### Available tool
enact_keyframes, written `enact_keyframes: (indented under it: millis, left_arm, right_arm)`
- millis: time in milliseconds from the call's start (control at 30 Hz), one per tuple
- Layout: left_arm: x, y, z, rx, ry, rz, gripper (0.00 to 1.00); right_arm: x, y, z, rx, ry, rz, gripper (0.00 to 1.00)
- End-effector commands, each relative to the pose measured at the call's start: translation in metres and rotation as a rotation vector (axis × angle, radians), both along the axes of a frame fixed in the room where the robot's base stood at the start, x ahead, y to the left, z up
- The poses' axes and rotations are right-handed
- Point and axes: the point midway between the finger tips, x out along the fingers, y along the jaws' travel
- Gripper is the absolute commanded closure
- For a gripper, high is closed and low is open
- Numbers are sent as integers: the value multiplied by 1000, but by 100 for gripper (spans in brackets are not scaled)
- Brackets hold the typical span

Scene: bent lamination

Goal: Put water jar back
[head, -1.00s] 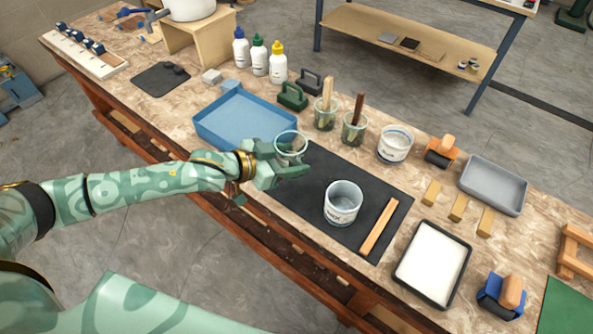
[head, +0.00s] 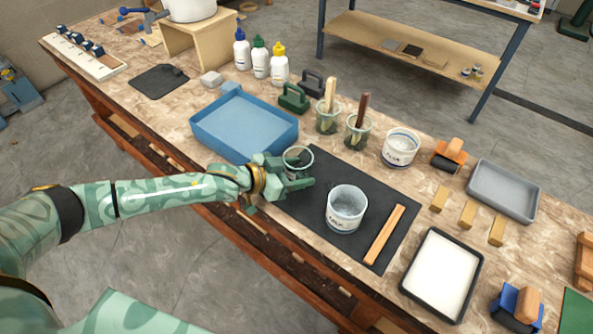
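A small clear glass jar (head: 298,155) is at my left gripper (head: 293,173), which reaches in from the left over the near left part of the dark mat. The fingers lie around the jar's side and appear closed on it; the jar is upright, and its lower part is hidden by the fingers. Two similar green-tinted jars stand behind the mat, one with a light wooden tool (head: 327,118) and one with a dark-handled tool (head: 357,130). My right gripper is not in view.
A white tub (head: 346,209) and a wooden stick (head: 384,235) are on the dark mat (head: 315,218). A blue tray (head: 244,126) lies behind the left gripper. Another white tub (head: 400,148), wooden blocks and a white-filled tray (head: 441,274) stand to the right.

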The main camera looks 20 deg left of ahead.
Motion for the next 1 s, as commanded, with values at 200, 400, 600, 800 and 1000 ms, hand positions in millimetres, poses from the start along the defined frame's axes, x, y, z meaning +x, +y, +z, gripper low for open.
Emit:
enact_keyframes:
  millis: [200, 400, 600, 800, 1000]
  left_arm:
    - [0, 0, -1, 0, 0, 0, 21]
    - [0, 0, 0, 0, 0, 0, 21]
    - [-18, 17, 14, 3, 1, 1, 21]
    - [-51, 47, 33, 2, 3, 1, 21]
    - [-75, 68, 45, 2, 3, 1, 21]
  right_arm:
    - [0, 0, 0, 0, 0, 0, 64]
    - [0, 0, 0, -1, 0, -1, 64]
    - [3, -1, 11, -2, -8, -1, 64]
    - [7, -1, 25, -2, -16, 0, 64]
    - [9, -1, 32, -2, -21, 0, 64]
